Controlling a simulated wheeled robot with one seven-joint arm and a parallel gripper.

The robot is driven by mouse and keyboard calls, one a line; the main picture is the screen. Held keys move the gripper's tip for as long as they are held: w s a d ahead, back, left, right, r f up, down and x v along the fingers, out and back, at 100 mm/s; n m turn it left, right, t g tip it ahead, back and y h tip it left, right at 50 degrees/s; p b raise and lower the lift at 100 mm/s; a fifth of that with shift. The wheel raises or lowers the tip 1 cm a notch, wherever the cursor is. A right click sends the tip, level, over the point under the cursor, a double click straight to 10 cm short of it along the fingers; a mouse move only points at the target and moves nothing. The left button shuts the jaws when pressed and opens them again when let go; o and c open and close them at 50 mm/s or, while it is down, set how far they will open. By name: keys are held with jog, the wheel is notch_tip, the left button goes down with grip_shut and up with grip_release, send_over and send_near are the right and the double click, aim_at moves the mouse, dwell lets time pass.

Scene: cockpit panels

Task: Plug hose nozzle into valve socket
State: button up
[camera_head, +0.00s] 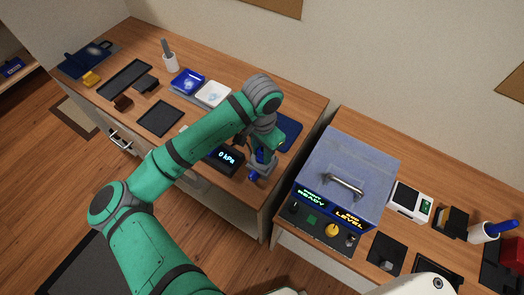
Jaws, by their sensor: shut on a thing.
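My gripper (263,156) is at the right end of the left bench, pointing down and partly hidden by my green arm. It is shut on what seems to be the hose nozzle, mostly hidden between the fingers. A small blue part (254,174) shows just below the fingers, near the bench's front edge. I cannot tell whether it is the nozzle's tip or part of the valve. The valve socket cannot be clearly made out, and nor can contact between nozzle and socket.
A blue mat (289,136) lies behind my gripper. Blue and white trays (213,94), a dark pad (160,118) and a cup (170,62) are farther left. Across a gap, the right bench holds a large grey-blue box (350,165) with a handle and a control panel.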

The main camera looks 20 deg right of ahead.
jog(key=shift+s+a+f, duration=0.1)
jog(key=shift+f, duration=0.85)
dwell(0.3)
jog(key=shift+s+f, duration=0.1)
jog(key=shift+r, duration=0.7)
dwell(1.4)
jog(key=shift+w+r, duration=0.25)
jog(key=shift+r, duration=0.25)
dwell(0.6)
jog(key=shift+s+f, duration=0.25)
jog(key=shift+f, duration=1.05)
dwell(1.4)
jog(key=shift+r, duration=0.2)
jog(key=shift+w+r+n, duration=0.2)
jog(key=shift+r+n, duration=0.1)
jog(key=shift+r, duration=0.55)
